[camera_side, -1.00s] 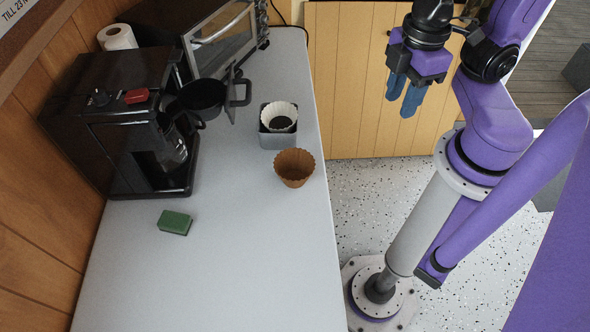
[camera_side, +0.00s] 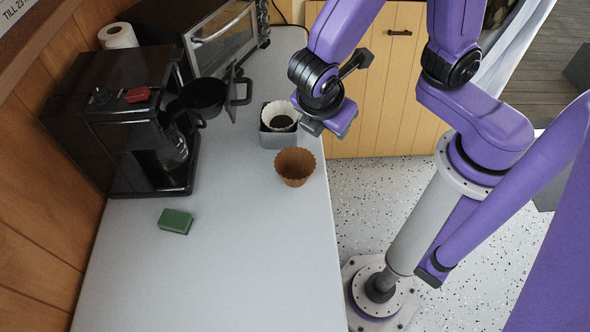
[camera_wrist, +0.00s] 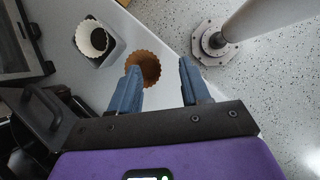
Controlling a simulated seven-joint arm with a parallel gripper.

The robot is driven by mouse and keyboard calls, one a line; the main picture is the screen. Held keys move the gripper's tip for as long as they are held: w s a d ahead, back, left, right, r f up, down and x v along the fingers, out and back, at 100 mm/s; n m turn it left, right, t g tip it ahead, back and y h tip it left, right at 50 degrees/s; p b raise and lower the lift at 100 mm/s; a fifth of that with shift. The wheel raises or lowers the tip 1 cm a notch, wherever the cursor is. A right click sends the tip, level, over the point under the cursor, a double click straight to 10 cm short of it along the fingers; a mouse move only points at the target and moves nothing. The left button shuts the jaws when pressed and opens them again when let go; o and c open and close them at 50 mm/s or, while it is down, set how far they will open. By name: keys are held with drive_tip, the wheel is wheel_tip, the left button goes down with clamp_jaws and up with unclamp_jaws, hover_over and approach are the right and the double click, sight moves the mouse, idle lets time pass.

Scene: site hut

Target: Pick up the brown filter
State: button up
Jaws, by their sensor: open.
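The brown filter (camera_side: 295,167) is a fluted paper cup standing upright and open on the grey counter, close to its right edge in the side view. In the wrist view the brown filter (camera_wrist: 143,68) lies beyond my fingertips, partly behind the left finger. My gripper (camera_wrist: 158,82) is open and empty, with two blue fingers apart. In the side view my gripper's purple body (camera_side: 335,118) is up and to the right of the filter; its fingers are hidden there.
A white filter (camera_side: 280,116) sits in a grey square container (camera_side: 277,138) just behind the brown one. A black coffee machine (camera_side: 120,125) and green sponge (camera_side: 175,221) stand to the left. The counter's front (camera_side: 230,280) is clear.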

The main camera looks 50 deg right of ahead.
drive_tip(key=w+a+f+n+t+h, duration=0.2)
drive_tip(key=a+f+n+t+h, duration=0.1)
drive_tip(key=a+f+n, duration=0.4)
drive_tip(key=n+t+h, duration=0.2)
drive_tip(key=n+t, duration=0.3)
approach(279, 160)
drive_tip(key=shift+y, duration=0.3)
drive_tip(key=x, duration=0.8)
drive_tip(key=shift+d+r, duration=0.1)
drive_tip(key=shift+r, duration=0.15)
drive_tip(key=c, duration=0.8)
